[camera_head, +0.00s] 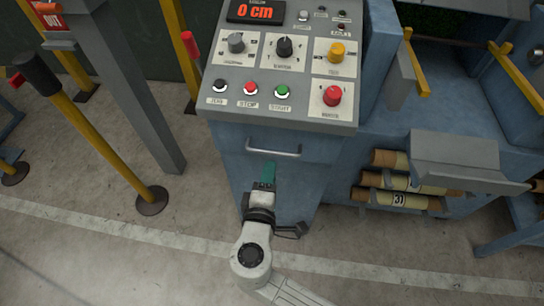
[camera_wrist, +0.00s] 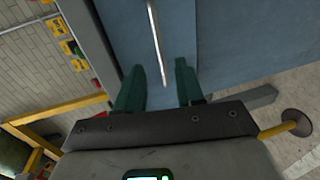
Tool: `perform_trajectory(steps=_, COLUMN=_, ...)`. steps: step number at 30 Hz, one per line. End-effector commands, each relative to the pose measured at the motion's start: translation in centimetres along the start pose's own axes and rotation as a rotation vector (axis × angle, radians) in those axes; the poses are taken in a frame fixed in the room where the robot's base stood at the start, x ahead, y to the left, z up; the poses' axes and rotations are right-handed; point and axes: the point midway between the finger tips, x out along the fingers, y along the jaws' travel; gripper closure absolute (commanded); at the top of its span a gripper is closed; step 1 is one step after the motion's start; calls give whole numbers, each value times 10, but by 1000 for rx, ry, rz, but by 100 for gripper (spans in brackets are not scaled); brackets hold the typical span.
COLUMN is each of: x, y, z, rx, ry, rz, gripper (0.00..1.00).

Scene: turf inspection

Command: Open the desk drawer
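The drawer (camera_head: 233,143) is the blue front panel below the sloping control console, and it looks flush with the cabinet. Its pale bar handle (camera_head: 273,151) runs across the panel. In the wrist view the handle (camera_wrist: 155,35) runs from the top edge down to between the fingers. My gripper (camera_head: 268,170) has green fingers and sits just below the handle in the head view. In the wrist view my gripper (camera_wrist: 159,66) is open, one finger on each side of the handle's lower end. I cannot tell whether either finger touches it.
The console (camera_head: 278,75) carries knobs, buttons and a "0 cm" display above the drawer. Yellow posts (camera_head: 95,140) stand at left near a grey column (camera_head: 130,85). Cardboard tubes (camera_head: 400,180) lie in a rack at right. The floor in front is clear.

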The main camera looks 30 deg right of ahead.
Motion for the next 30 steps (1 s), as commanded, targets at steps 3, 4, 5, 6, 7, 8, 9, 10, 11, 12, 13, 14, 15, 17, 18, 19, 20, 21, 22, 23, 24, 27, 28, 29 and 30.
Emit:
perform_trajectory(steps=3, x=23, y=1, z=1, rx=1, ry=-4, rz=-1, gripper=63)
perform_trajectory(steps=4, x=29, y=1, z=1, rx=1, ry=-5, rz=-1, gripper=63)
perform_trajectory(steps=5, x=34, y=0, z=1, rx=0, ry=-4, rz=-1, gripper=63)
perform_trajectory(steps=6, x=40, y=0, z=1, rx=1, ry=-4, rz=-1, gripper=63)
perform_trajectory(steps=7, x=45, y=0, z=1, rx=1, ry=-4, rz=-2, gripper=63)
perform_trajectory(steps=8, x=49, y=0, z=1, rx=1, ry=-4, rz=-2, gripper=63)
perform_trajectory(steps=9, x=54, y=0, z=1, rx=1, ry=-3, rz=-1, gripper=63)
perform_trajectory(steps=10, x=57, y=0, z=1, rx=1, ry=-3, rz=-1, gripper=63)
perform_trajectory(steps=11, x=60, y=0, z=1, rx=1, ry=-4, rz=-1, gripper=63)
perform_trajectory(steps=12, x=63, y=0, z=1, rx=1, ry=-3, rz=-1, gripper=63)
perform_trajectory(steps=13, x=65, y=0, z=1, rx=1, ry=-2, rz=-1, gripper=63)
perform_trajectory(steps=14, x=67, y=0, z=1, rx=2, ry=-2, rz=-1, gripper=63)
perform_trajectory(steps=15, x=68, y=0, z=1, rx=2, ry=-3, rz=-1, gripper=63)
perform_trajectory(steps=17, x=70, y=0, z=1, rx=2, ry=-3, rz=-1, gripper=63)
perform_trajectory(steps=18, x=71, y=0, z=1, rx=2, ry=-3, rz=-1, gripper=63)
perform_trajectory(steps=19, x=71, y=0, z=1, rx=2, ry=-3, rz=-1, gripper=63)
perform_trajectory(steps=20, x=71, y=0, z=1, rx=2, ry=-3, rz=-1, gripper=63)
perform_trajectory(steps=21, x=71, y=0, z=1, rx=2, ry=-2, rz=-1, gripper=63)
perform_trajectory(steps=22, x=71, y=0, z=1, rx=2, ry=-2, rz=-1, gripper=63)
perform_trajectory(steps=23, x=71, y=0, z=1, rx=2, ry=-2, rz=-1, gripper=63)
perform_trajectory(steps=24, x=71, y=0, z=1, rx=2, ry=-2, rz=-2, gripper=63)
perform_trajectory(steps=27, x=70, y=0, z=1, rx=2, ry=-2, rz=-2, gripper=71)
perform_trajectory(steps=28, x=70, y=0, z=1, rx=2, ry=-2, rz=-2, gripper=74)
perform_trajectory(steps=29, x=70, y=0, z=1, rx=2, ry=-2, rz=-2, gripper=77)
perform_trajectory(steps=30, x=70, y=0, z=1, rx=2, ry=-2, rz=-2, gripper=81)
